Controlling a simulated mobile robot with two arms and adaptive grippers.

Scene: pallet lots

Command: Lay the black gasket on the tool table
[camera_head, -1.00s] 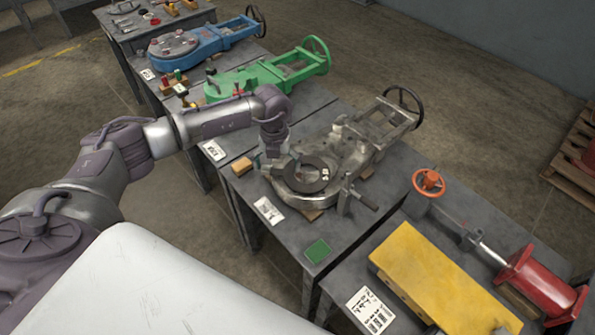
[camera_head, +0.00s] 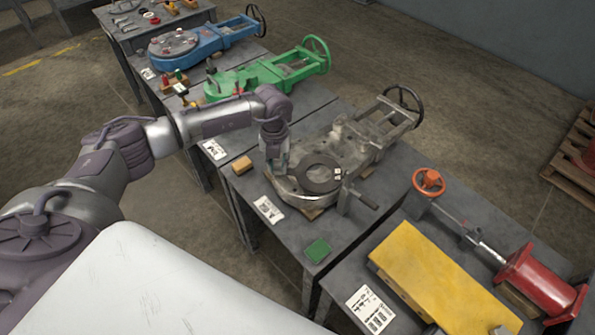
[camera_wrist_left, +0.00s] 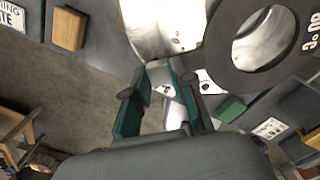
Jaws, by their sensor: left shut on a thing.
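The black gasket (camera_head: 334,184) is a flat ring with white lettering, lying on the grey metal valve (camera_head: 362,152). My left gripper (camera_head: 277,168) is low at the valve's left edge. The tool table (camera_head: 128,39), with small tools and rings, is at the far upper left. My right gripper is not in view.
A green valve (camera_head: 245,80) and a blue valve (camera_head: 190,45) stand on tables between the grey valve and the tool table. An orange block (camera_head: 242,165) and a green pad (camera_head: 317,251) lie near the front edge. A yellow block (camera_head: 440,280) is at the right.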

